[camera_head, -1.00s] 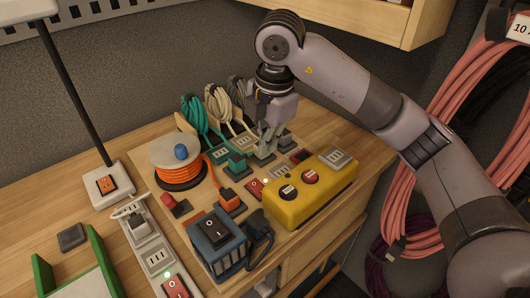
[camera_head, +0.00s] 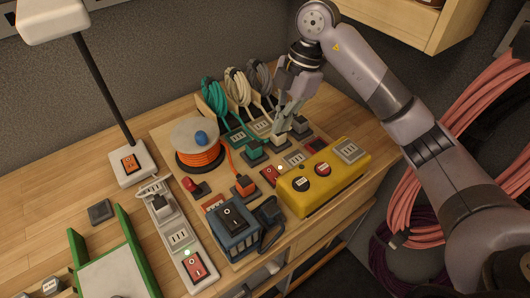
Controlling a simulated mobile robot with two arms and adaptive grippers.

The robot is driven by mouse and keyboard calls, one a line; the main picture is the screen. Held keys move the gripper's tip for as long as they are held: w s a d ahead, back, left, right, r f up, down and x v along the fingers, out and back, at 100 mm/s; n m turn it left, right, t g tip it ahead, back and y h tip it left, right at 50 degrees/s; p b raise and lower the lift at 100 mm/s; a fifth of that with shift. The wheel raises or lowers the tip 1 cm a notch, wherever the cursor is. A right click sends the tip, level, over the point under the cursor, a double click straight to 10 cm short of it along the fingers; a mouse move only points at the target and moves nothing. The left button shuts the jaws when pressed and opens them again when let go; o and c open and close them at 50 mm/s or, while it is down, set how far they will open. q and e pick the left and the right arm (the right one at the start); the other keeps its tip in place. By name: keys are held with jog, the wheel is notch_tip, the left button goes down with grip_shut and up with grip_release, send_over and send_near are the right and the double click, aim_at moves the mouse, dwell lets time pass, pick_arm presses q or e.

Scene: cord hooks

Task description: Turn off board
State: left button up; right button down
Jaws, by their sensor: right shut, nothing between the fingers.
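The wooden board (camera_head: 167,141) lies on the bench with sockets, cords and plugs on it. A red rocker switch (camera_head: 269,175) sits near its middle, left of the yellow box, with a small lit lamp (camera_head: 280,168) beside it. A teal plug (camera_head: 252,150) and an orange plug (camera_head: 244,184) stand nearby. My left gripper is not seen.
A yellow box (camera_head: 325,178) with round buttons and a blue box (camera_head: 232,233) with a black switch stand at the front. The orange cord reel (camera_head: 199,158) is at left. A power strip (camera_head: 180,238) with a lit lamp and red switch lies further left.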

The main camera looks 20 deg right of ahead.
aim_at(264, 171)
jog(key=shift+s, duration=0.1)
jog(key=shift+a, duration=0.1)
jog(key=p+x, duration=0.1)
jog(key=x, duration=0.3)
jog(key=p+x, duration=0.1)
jog(key=x, duration=0.3)
jog(key=d+p+x, duration=0.1)
jog(key=p+x, duration=0.1)
jog(key=x, duration=0.3)
jog(key=shift+w+f, duration=0.15)
jog(key=shift+w, duration=0.2)
jog(key=shift+f, duration=0.4)
jog(key=shift+f, duration=0.15)
